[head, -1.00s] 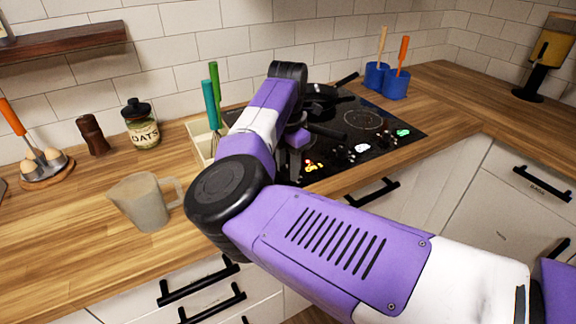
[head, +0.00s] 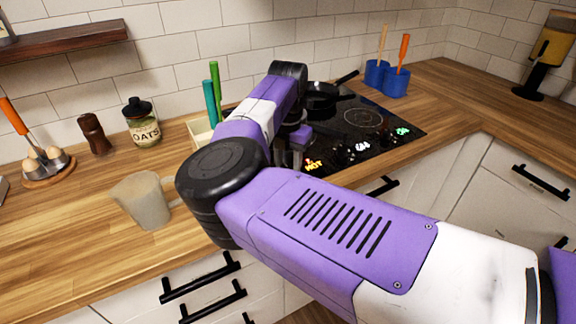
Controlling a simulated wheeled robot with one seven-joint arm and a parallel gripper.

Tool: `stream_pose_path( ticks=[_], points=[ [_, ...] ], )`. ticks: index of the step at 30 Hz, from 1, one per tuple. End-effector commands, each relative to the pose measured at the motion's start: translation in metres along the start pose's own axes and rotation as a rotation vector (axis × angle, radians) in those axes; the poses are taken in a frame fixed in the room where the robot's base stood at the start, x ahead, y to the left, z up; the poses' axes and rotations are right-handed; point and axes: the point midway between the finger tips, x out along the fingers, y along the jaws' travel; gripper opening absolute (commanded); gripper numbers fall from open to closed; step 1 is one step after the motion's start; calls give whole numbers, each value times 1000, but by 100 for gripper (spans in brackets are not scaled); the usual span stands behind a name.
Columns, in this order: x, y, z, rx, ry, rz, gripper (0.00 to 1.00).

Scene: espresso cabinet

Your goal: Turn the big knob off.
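The black cooktop (head: 385,119) is set in the wooden counter behind my arm. Glowing labels line its front edge: a yellow one reading HOT (head: 314,164), a white one (head: 362,146) and a green one (head: 402,131). Small dark knob shapes (head: 344,157) sit near the labels, too dark to tell which is the big one or how it is turned. My gripper (head: 295,158) points down at the cooktop's front left, beside the HOT label. My arm hides much of it, and I cannot see whether its fingers are open or touch a knob.
A black pan (head: 322,95) is at the back of the cooktop. Blue pots (head: 395,84) stand behind right.

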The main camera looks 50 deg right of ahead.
Motion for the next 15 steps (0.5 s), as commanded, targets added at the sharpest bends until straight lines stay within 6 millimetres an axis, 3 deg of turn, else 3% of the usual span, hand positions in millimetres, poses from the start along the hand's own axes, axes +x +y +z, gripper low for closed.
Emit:
stream_pose_path(
  ticks=[5,6,9,15],
  points=[
    [-1,0,0,0,-2,1,0],
    [-1,0,0,0,-2,1,43],
    [-1,0,0,0,-2,1,59],
    [0,0,0,1,-1,1,59]
  ],
)
